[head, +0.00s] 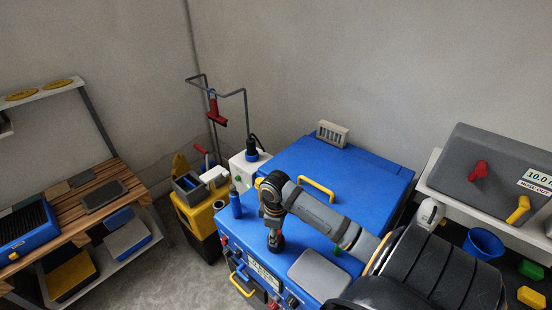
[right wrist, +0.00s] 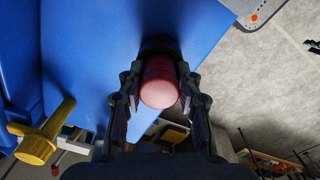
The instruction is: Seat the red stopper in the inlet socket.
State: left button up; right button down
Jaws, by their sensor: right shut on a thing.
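A red stopper (right wrist: 159,92) shows in the right wrist view, its rounded red end towards the camera. My right gripper (right wrist: 160,98) is shut on it, one finger on each side. In the head view my right gripper (head: 276,242) points down over the front part of the blue machine (head: 330,165); the stopper cannot be made out there. In the wrist view a dark round patch lies just beyond the stopper against the blue surface. I cannot tell whether it is the inlet socket or a shadow. My left gripper is not in view.
A blue bottle (head: 236,204) stands left of my right gripper. A yellow handle (head: 316,189) rises from the machine's top, close to my arm. A grey pad (head: 318,274) lies at the front right. A grey case (head: 495,175) stands on the right bench.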

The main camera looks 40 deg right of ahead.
jog(key=shift+s+a+f, duration=0.1)
jog(key=shift+s+f, duration=0.2)
jog(key=shift+f, duration=0.15)
jog(key=c, duration=1.3)
grip_release()
jog(key=shift+c, duration=0.2)
jog(key=o, duration=0.4)
jog(key=shift+w+f, duration=0.1)
jog(key=shift+f, duration=0.1)
jog(key=shift+w, duration=0.15)
jog(key=shift+r, duration=0.25)
notch_tip(320, 180, up, 13)
jog(key=shift+r, duration=0.1)
